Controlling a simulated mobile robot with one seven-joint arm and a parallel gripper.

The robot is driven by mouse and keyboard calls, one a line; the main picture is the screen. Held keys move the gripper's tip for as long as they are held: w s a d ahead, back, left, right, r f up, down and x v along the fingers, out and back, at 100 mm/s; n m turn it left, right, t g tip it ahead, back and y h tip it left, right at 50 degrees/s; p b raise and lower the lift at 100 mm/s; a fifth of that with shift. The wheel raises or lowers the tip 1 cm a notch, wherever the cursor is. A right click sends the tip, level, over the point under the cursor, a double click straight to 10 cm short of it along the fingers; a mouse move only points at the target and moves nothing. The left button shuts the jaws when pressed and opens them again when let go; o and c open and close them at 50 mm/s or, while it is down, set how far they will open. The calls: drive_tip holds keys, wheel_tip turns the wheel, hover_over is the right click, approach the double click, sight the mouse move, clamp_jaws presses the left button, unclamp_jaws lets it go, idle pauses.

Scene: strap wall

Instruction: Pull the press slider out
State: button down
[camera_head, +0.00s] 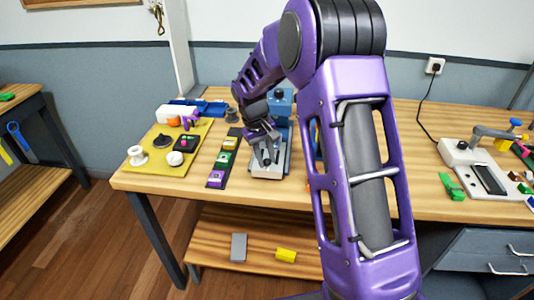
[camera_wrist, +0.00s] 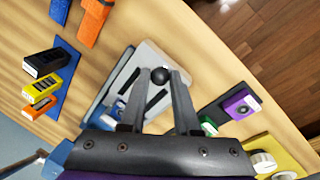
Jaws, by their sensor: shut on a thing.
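The press (camera_head: 280,106) stands on the wooden table in the head view, with a blue upper body and a pale slider plate (camera_head: 267,171) at its front. In the wrist view, the slider plate (camera_wrist: 151,60) is light grey with dark slots and a round black knob (camera_wrist: 160,75). My gripper (camera_wrist: 160,80) is over the plate, with its two fingers on either side of the knob, shut on it. In the head view my gripper (camera_head: 266,158) partly covers the plate and the press front.
A dark strip with coloured blocks (camera_head: 217,178) lies just left of the press. Farther left is a yellow board (camera_head: 150,171) with spools and small parts. A white fixture (camera_head: 490,178) stands at the right. Bare table lies in front of the press.

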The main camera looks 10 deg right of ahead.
drive_tip(key=shift+s+a, duration=0.2)
drive_tip(key=shift+s, duration=0.4)
drive_tip(key=c, duration=0.6)
unclamp_jaws()
drive_tip(key=shift+s, duration=0.1)
drive_tip(key=shift+c, duration=0.2)
drive_tip(key=shift+r, duration=0.25)
drive_tip(key=a+r+p, duration=0.1)
drive_tip(key=a+r, duration=0.2)
drive_tip(key=r, duration=1.3)
drive_tip(key=shift+s+r, duration=0.35)
drive_tip(key=shift+a, duration=0.1)
